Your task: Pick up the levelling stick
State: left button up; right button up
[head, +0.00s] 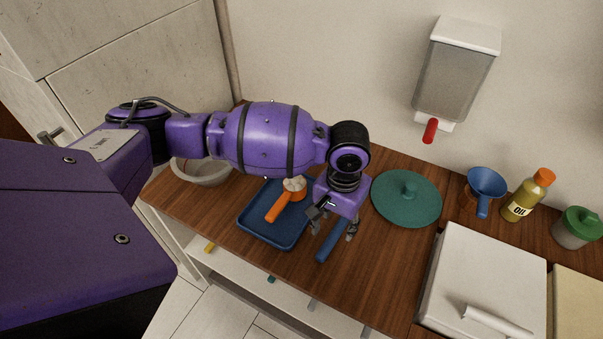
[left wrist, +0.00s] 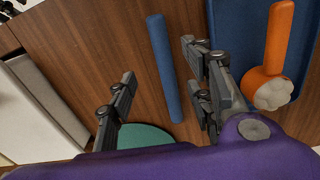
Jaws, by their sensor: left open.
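The levelling stick, a plain blue bar (head: 333,241), lies on the wooden counter just right of the blue tray. It also shows in the left wrist view (left wrist: 164,70). My left gripper (head: 332,226) is over the stick, its jaws apart and empty. In the left wrist view the stick lies between the two fingers (left wrist: 157,75), with space on both sides. The gripper hides part of the stick in the head view. I cannot tell the exact height of the fingertips above it. My right gripper is in neither view.
The blue tray (head: 262,238) holds an orange scoop (head: 279,207) heaped with white stuff. A teal lid (head: 420,208) lies to the right. Beyond are a blue funnel-like utensil (head: 486,185), an oil bottle (head: 524,198) and a white box (head: 488,270). A bowl (head: 205,176) stands left.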

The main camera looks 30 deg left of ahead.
aim_at(330, 240)
pick_arm(q)
jog(key=shift+w+a+r, duration=0.1)
jog(key=shift+w, duration=0.1)
jog(key=shift+s+f, duration=0.7)
jog(key=shift+f, duration=0.35)
jog(key=f, duration=0.4)
jog(key=shift+a+f, duration=0.2)
jog(key=shift+f, duration=0.1)
jog(key=shift+w+f, duration=0.1)
jog(key=shift+f, duration=0.05)
jog(key=c, duration=0.7)
grip_shut()
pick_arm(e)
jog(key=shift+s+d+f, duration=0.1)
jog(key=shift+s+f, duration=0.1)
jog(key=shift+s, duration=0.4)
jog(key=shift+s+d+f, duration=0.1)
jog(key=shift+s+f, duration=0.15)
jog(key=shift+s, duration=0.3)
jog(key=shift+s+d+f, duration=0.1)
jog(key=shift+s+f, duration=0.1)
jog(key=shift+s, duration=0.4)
